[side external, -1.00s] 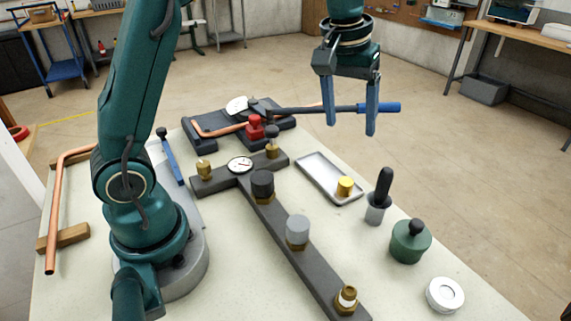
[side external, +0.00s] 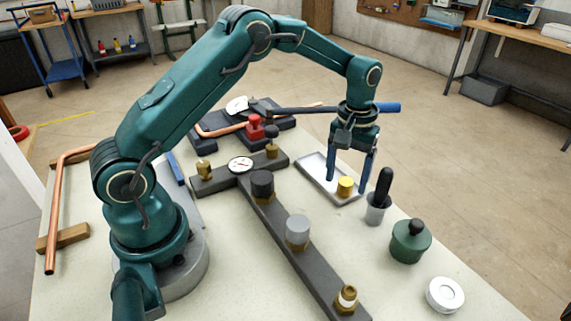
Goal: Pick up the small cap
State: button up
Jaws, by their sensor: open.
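A small yellow cap (side external: 345,187) stands upright in a shallow grey tray (side external: 315,171) right of the middle of the table. My gripper (side external: 348,184) points down over the tray and is open. In the picture one blue finger is to the left of the cap and the other to its right, with gaps between. Whether the fingertips are level with the cap or a little above it, I cannot tell. A black cap (side external: 262,184) and a larger grey cap (side external: 297,231) sit on a dark bar.
The dark bar (side external: 316,271) also carries a brass fitting (side external: 346,299) and a gauge (side external: 240,165). Close right of the tray stands a cup (side external: 376,212) with a black-handled tool. A green pot (side external: 410,241) and a white ring (side external: 445,295) are nearer.

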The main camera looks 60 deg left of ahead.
grip_shut()
jog(key=shift+r, duration=0.1)
